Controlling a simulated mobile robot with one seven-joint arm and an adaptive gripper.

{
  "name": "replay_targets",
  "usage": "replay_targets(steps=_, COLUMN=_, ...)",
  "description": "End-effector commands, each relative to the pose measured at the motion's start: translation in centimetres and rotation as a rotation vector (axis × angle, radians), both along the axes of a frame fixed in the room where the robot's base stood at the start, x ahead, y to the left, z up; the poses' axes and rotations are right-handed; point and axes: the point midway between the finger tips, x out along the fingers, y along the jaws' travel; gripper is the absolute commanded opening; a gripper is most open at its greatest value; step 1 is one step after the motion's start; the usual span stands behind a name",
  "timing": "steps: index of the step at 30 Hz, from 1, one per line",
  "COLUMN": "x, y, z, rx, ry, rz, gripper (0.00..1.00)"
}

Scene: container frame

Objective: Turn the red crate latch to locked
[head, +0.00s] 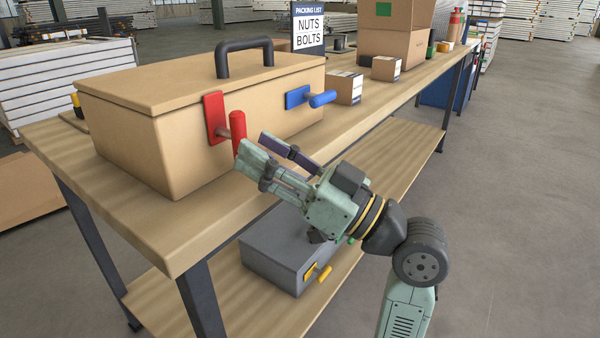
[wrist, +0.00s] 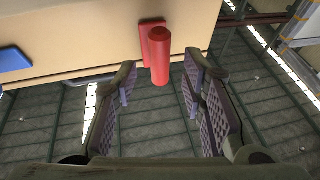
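The red latch (head: 237,131) is on the front of the tan crate (head: 130,126). It has an upright red plate (head: 214,117) and a red handle that stands about upright at the end of a short pin. My gripper (head: 257,144) is open, close in front of the handle, with its fingers pointing at the crate. In the wrist view the red handle (wrist: 160,58) lies ahead, between the fingertips and nearer the right one (wrist: 160,84). I see no clear contact. The gripper holds nothing.
A blue latch (head: 310,98) with a sideways handle is to the right on the same crate. A black carry handle (head: 245,50) tops the crate. Small boxes (head: 345,88) stand farther right on the bench. A grey case (head: 285,245) with a yellow latch sits on the lower shelf.

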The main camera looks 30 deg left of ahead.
Motion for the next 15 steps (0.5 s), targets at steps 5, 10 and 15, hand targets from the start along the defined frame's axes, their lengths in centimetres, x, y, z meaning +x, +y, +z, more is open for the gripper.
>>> replay_targets(steps=5, x=0.5, y=-3.6, z=-1.6, rx=-0.001, ry=0.003, rz=-0.003, gripper=0.38)
replay_targets(steps=10, x=0.7, y=-5.9, z=-2.5, rx=-0.001, ry=0.003, rz=-0.002, gripper=0.38)
replay_targets(steps=15, x=0.7, y=-6.8, z=-2.9, rx=-0.002, ry=0.0, rz=0.001, gripper=0.38)
